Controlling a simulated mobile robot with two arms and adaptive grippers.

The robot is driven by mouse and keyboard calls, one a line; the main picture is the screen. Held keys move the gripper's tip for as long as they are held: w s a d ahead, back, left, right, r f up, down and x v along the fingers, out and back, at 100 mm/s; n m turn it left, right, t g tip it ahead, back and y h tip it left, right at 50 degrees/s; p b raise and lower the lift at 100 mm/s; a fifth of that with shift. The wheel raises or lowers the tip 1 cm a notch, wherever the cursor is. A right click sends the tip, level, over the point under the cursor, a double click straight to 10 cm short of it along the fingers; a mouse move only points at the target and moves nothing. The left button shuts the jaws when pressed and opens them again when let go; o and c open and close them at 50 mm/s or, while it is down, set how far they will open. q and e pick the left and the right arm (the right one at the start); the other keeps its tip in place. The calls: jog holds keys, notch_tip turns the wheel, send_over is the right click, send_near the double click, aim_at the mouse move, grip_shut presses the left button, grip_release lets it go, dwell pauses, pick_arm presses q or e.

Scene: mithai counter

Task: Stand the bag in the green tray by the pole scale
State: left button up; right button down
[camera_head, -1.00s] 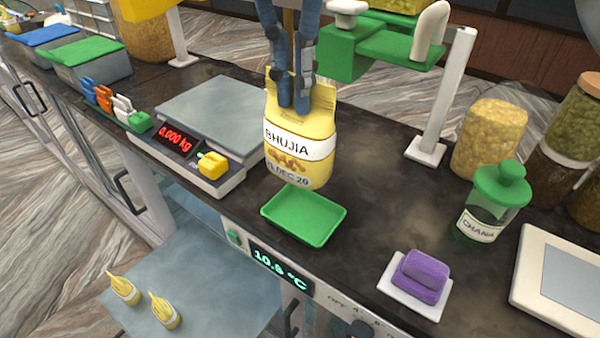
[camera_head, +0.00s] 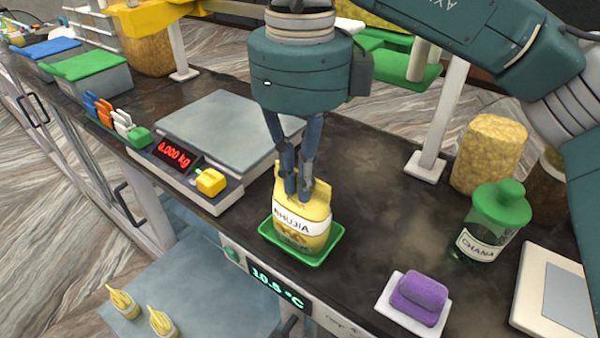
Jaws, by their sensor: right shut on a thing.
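The yellow bag (camera_head: 306,230), printed BHUJIA, is upright over the green tray (camera_head: 270,239), with its base within the tray's outline. I cannot tell whether the base touches the tray floor. My right gripper (camera_head: 298,192) comes down from above and is shut on the top of the bag. The scale (camera_head: 215,130) with a grey plate and a red 0.000 kg display stands just left of the tray; its plate is empty. My left gripper is not in view.
A purple sponge (camera_head: 418,298) on a white dish lies right of the tray. A green-lidded jar (camera_head: 490,222) labelled CHANA and a flat white device (camera_head: 555,290) stand farther right. A white post (camera_head: 440,130) rises behind. The counter's front edge runs close below the tray.

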jog(key=shift+f, duration=0.15)
jog(key=c, duration=1.8)
grip_release()
jog(key=shift+c, duration=0.2)
notch_tip(320, 180, up, 12)
jog(key=shift+r, duration=0.2)
